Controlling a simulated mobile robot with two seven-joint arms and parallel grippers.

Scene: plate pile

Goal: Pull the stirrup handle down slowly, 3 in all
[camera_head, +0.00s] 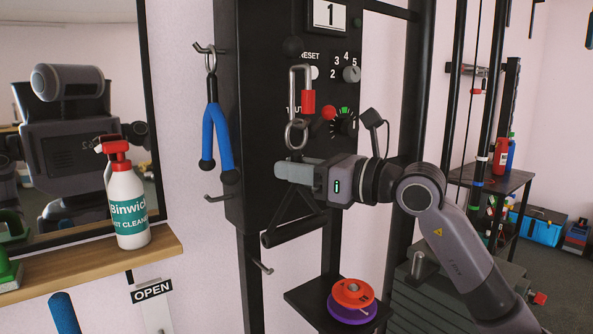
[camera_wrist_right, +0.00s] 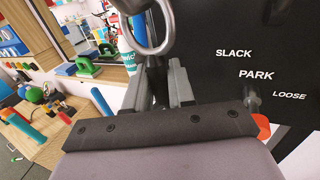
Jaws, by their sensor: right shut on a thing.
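The black stirrup handle (camera_head: 293,230) hangs as a triangle in front of the dark machine column, with its grip bar at the bottom. It hangs from a steel ring (camera_head: 297,134), under a red-sleeved snap hook (camera_head: 308,101). My right gripper (camera_head: 287,171) comes in from the right, just below the ring, and is shut on the upper part of the handle. In the right wrist view the ring (camera_wrist_right: 146,34) shows above the fingers; the held part is mostly hidden between them. A counter (camera_head: 329,14) on the column reads 1. My left gripper is not in view.
A blue two-legged rope attachment (camera_head: 217,138) hangs on a hook left of the column. A spray bottle (camera_head: 126,199) stands on a wooden shelf before a mirror. Red and purple discs (camera_head: 352,293) sit on a low black shelf. A dial (camera_head: 343,123) is beside my gripper.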

